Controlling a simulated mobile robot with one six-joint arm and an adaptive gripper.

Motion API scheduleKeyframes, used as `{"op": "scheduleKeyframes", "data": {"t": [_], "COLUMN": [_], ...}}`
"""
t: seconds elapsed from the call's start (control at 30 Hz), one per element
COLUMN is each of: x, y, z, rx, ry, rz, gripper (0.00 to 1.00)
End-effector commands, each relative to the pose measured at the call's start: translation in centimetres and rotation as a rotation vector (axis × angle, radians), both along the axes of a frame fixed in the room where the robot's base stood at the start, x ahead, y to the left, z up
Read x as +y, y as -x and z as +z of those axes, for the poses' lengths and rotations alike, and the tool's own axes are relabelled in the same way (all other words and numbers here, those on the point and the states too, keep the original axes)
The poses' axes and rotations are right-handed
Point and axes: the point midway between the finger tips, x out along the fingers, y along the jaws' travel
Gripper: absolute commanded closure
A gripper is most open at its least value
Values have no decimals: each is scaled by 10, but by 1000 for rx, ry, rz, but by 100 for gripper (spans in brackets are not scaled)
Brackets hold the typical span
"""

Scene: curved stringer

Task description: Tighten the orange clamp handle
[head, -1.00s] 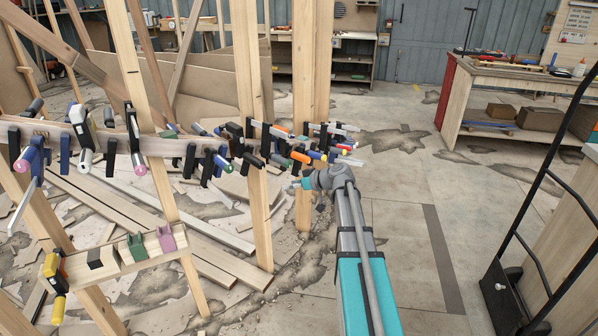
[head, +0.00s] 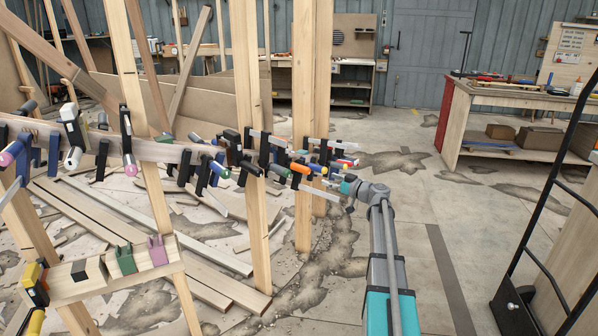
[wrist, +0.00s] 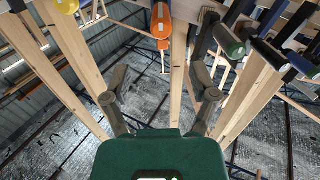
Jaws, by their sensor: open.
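The orange clamp handle (head: 300,168) is in the middle of the cluster of clamps on the curved wooden stringer (head: 160,152), left of my gripper in the head view. In the wrist view the orange handle (wrist: 161,24) hangs at the top, just left of centre, above the space between my fingertips. My gripper (wrist: 158,84) is open and empty, its two dark fingers spread apart. The fingers look apart from the handle. In the head view the end of my arm is right of the clamps, and the fingers are too small to make out there.
A yellow handle (wrist: 67,5) is left of the orange one in the wrist view. Dark clamps with green ends (wrist: 235,47) crowd its right side. A black hand truck (head: 545,215) stands at right. Floor between is clear.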

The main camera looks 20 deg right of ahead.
Motion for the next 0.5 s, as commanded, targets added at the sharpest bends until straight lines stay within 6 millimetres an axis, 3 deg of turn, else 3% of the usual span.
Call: {"op": "scheduleKeyframes", "data": {"t": [0.27,0.5], "x": [5,17], "y": [-9,-32], "z": [0,0], "rx": [1,1], "ry": [0,0], "rz": [3,3], "gripper": [25,25]}}
